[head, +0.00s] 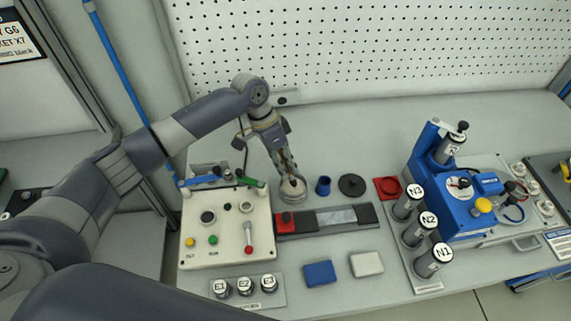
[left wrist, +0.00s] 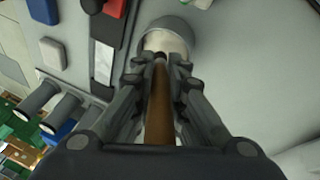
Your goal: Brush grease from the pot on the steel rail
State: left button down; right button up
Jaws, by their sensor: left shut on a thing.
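My left gripper (head: 287,168) is shut on a brush with a brown wooden handle, which shows between the fingers in the left wrist view (left wrist: 158,108). It points down over the grease pot (head: 293,194), a round grey pot with pale contents, also in the left wrist view (left wrist: 172,38). The brush tip is at the pot's mouth; I cannot tell how deep it reaches. The steel rail (head: 336,217), a bright strip in a dark holder with a red block at its left end, lies just in front of the pot. My right gripper is not in view.
A control box (head: 227,228) stands left of the rail. A blue cup (head: 323,186), a black disc (head: 352,185) and a red tray (head: 388,188) stand behind it. Blue (head: 320,273) and pale (head: 366,263) pads lie in front. Labelled cylinders and a blue machine (head: 452,205) stand right.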

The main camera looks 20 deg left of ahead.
pick_arm(q)
jog(key=shift+f, duration=0.4)
jog(key=shift+f, duration=0.1)
dwell(0.6)
jog(key=shift+s+f, duration=0.1)
jog(key=shift+f, duration=0.05)
dwell(1.4)
notch_tip(320, 180, up, 7)
jog(key=p, duration=0.7)
jog(key=shift+p, duration=0.35)
dwell(0.5)
